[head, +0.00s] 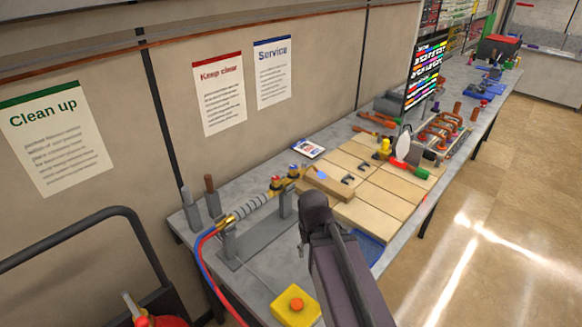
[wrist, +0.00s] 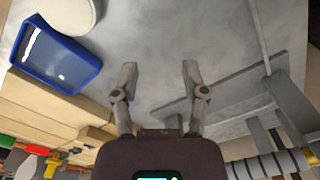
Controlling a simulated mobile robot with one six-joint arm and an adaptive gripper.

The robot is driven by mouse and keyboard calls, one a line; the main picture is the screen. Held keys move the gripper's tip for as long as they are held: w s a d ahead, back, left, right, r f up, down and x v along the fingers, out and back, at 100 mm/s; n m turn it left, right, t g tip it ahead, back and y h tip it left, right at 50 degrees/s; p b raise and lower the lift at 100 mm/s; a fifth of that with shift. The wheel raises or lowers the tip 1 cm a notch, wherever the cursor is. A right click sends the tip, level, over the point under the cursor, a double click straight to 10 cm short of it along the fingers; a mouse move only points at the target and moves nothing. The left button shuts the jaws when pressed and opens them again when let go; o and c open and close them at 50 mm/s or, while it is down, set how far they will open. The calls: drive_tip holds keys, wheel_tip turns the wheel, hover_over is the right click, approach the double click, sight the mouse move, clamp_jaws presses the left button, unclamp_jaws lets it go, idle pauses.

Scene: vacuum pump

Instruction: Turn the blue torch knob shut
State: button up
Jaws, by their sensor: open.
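The torch (head: 250,206) lies on a grey stand, with a brass section and a grey ribbed handle. Small red and blue knobs (head: 293,172) sit at its far right end; they are too small to tell apart surely. Red and blue hoses (head: 204,250) leave its near left end. My gripper (wrist: 159,68) is open and empty above the grey bench, apart from the torch. In the head view my wrist is just right of the torch stand and hides the fingers. In the wrist view part of the torch (wrist: 265,167) shows at the lower right; its knobs are not visible there.
Wooden boards (head: 375,210) cover the bench right of the torch. A blue tray (wrist: 55,55) lies near my gripper. A yellow box with a red button (head: 296,305) is at the near edge.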

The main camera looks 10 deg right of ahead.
drive_tip(key=o, duration=0.3)
drive_tip(key=shift+d, duration=0.15)
wheel_tip(320, 180, up, 22)
drive_tip(key=n+p, duration=1)
drive_tip(key=p, duration=1.2)
hover_over(293, 167)
drive_tip(key=shift+r, duration=0.15)
drive_tip(key=shift+f, duration=0.2)
wheel_tip(293, 167, down, 13)
drive_tip(key=b, duration=1.3)
drive_tip(key=shift+f, duration=0.2)
clamp_jaws()
